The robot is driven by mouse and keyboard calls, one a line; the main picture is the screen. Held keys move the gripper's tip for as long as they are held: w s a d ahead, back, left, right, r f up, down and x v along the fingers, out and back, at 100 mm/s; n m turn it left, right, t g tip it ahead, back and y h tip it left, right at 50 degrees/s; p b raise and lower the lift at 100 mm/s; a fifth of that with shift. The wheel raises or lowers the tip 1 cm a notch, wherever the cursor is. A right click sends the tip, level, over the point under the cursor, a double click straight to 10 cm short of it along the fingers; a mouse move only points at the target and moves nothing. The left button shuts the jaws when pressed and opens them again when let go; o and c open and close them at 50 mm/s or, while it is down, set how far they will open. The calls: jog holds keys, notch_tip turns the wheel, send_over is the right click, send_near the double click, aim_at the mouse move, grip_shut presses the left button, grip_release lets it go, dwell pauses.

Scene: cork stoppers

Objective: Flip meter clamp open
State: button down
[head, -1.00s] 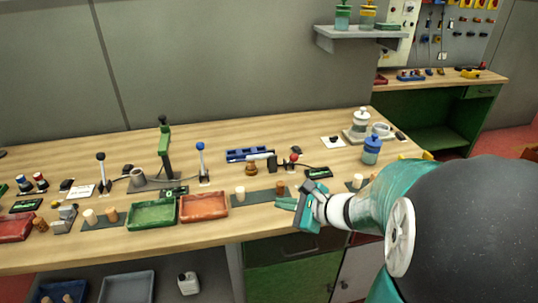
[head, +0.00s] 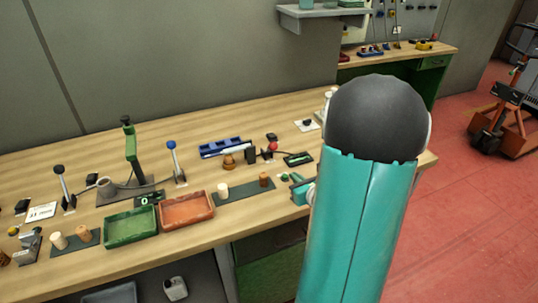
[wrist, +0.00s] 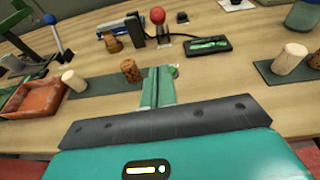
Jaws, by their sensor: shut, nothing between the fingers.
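A small clamp with a red ball knob (head: 273,146) stands on the bench beside a black block (head: 249,157). In the wrist view the red knob (wrist: 157,16) is at top centre, on an upright stem. A black meter with a green display (head: 298,159) lies just right of the knob; it also shows in the wrist view (wrist: 208,45). My gripper (head: 291,178) is at the bench's front side, nearer than the clamp and apart from it. In the wrist view my gripper (wrist: 160,74) has its green fingers together, empty, pointing towards the knob. My arm hides part of the bench's right side.
A cork (wrist: 131,71) stands left of my fingertips on a dark mat (head: 240,194), with a paler stopper (head: 222,190). An orange tray (head: 187,211) and green tray (head: 131,226) lie left. Bare wood lies between the fingers and meter.

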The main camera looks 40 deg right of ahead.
aim_at(270, 148)
jog(key=shift+s+d, duration=0.3)
jog(key=x, duration=0.9)
jog(key=shift+a, duration=0.1)
jog(key=w, duration=0.2)
jog(key=w+d+r, duration=0.1)
jog(key=shift+w+r, duration=0.1)
jog(key=shift+w, duration=0.15)
jog(key=shift+w+r, duration=0.2)
jog(key=shift+w, duration=0.3)
